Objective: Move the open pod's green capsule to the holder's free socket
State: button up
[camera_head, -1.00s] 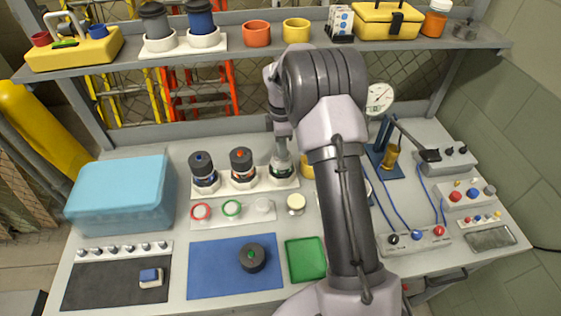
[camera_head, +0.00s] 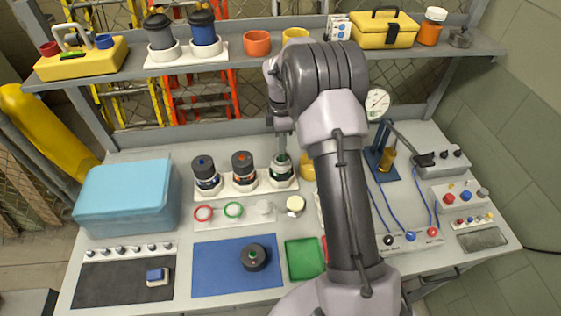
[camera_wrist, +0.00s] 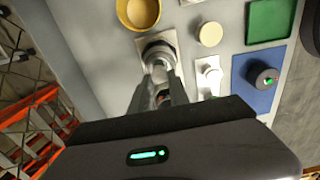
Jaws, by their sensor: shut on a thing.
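The open pod (camera_head: 283,178) is the right one of three dark pods in a white rack. It has no cap, and it shows in the wrist view (camera_wrist: 158,49) just beyond my fingertips. My gripper (camera_head: 281,146) points down over its mouth, with the jaws closed on the green capsule (camera_head: 281,158). Only a little green shows between the fingers and the pod, so I cannot tell how far the capsule sits inside. In the wrist view the fingers (camera_wrist: 161,80) hide most of it. I cannot clearly make out the holder's free socket.
Two capped pods (camera_head: 206,174) (camera_head: 243,169) stand close to the left. A dark cap with a green dot (camera_head: 253,257) lies on the blue mat (camera_head: 210,270). A yellow round cup (camera_wrist: 138,12) is beside the open pod. The shelf (camera_head: 240,62) spans behind. A pale blue box (camera_head: 125,195) stands left.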

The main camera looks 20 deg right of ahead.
jog(key=shift+r+p, duration=2.5)
jog(key=shift+r, duration=0.5)
jog(key=shift+f, duration=0.1)
